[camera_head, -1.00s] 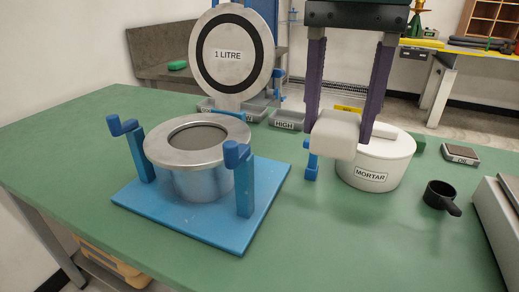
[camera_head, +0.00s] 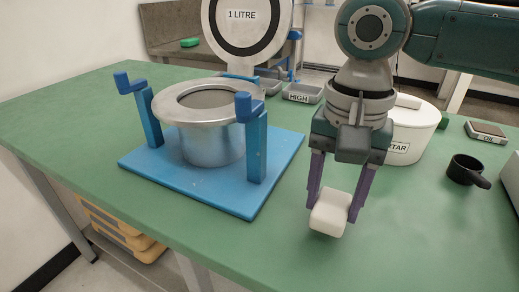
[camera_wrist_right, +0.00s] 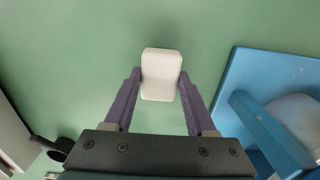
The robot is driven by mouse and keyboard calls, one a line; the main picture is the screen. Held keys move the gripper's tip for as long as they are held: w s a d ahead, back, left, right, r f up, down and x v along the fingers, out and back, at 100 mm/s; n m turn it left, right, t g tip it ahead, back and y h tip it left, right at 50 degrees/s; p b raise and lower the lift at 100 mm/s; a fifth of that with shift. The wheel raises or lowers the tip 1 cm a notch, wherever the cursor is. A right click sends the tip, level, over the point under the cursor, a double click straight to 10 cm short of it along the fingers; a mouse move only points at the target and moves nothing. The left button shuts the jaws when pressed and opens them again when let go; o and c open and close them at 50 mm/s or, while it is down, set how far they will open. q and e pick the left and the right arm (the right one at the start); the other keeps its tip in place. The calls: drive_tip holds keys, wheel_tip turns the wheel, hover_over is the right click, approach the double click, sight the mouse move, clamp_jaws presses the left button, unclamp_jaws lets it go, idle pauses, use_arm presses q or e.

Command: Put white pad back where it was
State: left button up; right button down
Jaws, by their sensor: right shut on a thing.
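The white pad (camera_head: 329,214) is a small rounded block between the purple fingers of my right gripper (camera_head: 336,196). The gripper is shut on it, with the fingers pointing down near the front of the green table. In the right wrist view the pad (camera_wrist_right: 161,75) sits between the fingertips (camera_wrist_right: 160,84) with green tabletop behind it. I cannot tell whether the pad touches the table or is just above it. My left gripper is not in view.
A blue base (camera_head: 190,190) with two posts holds a metal pot (camera_head: 212,145) left of the gripper. The white mortar (camera_head: 415,125) is behind my right arm. A black cup (camera_head: 465,170) stands to the right. Green table (camera_head: 60,130) is clear at left.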

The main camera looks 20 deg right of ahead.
sight(333, 202)
drive_tip(key=shift+f, duration=0.9)
drive_tip(key=shift+f, duration=0.15)
drive_tip(key=shift+c, duration=1.1)
unclamp_jaws()
wheel_tip(333, 202, up, 12)
drive_tip(key=p, duration=0.3)
drive_tip(key=s+a+f+n+t+y, duration=0.2)
drive_tip(key=s+a+f+n+y, duration=0.1)
drive_tip(key=s+a+f+n, duration=0.6)
drive_tip(key=s+d+n+t+h, duration=0.1)
drive_tip(key=s+d+n+h, duration=0.2)
drive_tip(key=s+d, duration=0.3)
drive_tip(key=shift+s+t, duration=0.4)
drive_tip(key=shift+s, duration=0.15)
